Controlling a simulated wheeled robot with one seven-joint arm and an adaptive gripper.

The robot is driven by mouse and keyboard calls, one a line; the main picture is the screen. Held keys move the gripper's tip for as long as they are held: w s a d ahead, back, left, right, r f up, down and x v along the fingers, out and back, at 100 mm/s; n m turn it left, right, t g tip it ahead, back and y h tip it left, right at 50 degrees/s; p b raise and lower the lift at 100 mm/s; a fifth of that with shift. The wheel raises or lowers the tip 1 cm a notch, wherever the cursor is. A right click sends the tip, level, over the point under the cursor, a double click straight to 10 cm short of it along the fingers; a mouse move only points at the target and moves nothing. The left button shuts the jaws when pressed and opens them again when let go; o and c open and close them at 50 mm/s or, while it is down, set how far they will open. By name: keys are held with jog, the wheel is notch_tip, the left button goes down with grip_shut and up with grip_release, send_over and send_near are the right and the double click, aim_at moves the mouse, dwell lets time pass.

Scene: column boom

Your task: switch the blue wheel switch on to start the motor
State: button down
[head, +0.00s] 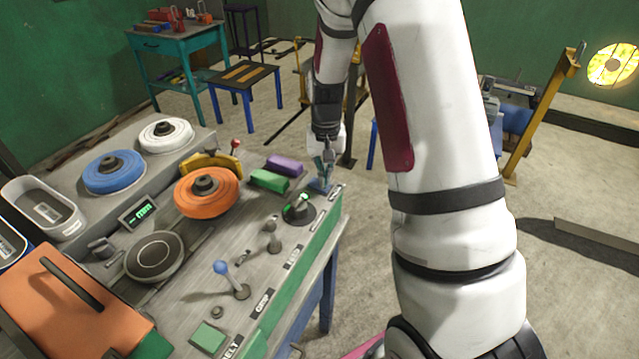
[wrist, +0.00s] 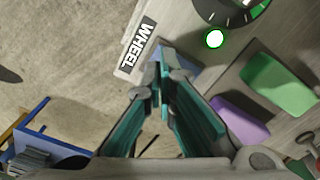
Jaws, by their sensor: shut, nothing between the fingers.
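The blue wheel switch (head: 319,187) sits at the far right corner of the grey control panel (head: 262,216). In the wrist view, part of the blue switch (wrist: 187,54) shows just past my fingertips, beside a black label reading WHEEL (wrist: 139,45). My gripper (head: 324,168) points down over this switch, and its teal fingers (wrist: 165,82) are shut with nothing between them. The fingertips hide part of the switch. I cannot tell whether they touch it, or which way it is tipped.
A black dial (head: 298,209) with a lit green lamp (wrist: 215,39) stands beside the switch. Green (head: 269,181) and purple (head: 285,165) blocks lie behind it. A blue-knobbed lever (head: 221,268) and an orange wheel (head: 206,193) stand left. Open floor lies right of the panel.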

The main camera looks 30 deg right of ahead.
jog(key=shift+r+p, duration=0.6)
jog(key=shift+r, duration=2.25)
jog(key=s+a+r+n+t, duration=0.1)
jog(key=s+a+r, duration=0.35)
jog(key=r, duration=0.35)
jog(key=s+a+r+n+t, duration=0.15)
jog(key=s+a+r, duration=0.3)
jog(key=r, duration=0.45)
jog(key=s+a+r+n+t, duration=0.1)
jog(key=s+a+r, duration=0.1)
jog(key=s, duration=0.5)
jog(key=s+a+r+n+t+b, duration=0.1)
jog(key=s+a+r+t, duration=0.1)
jog(key=s, duration=0.6)
jog(key=shift+s+n, duration=0.2)
jog(key=shift+n, duration=0.15)
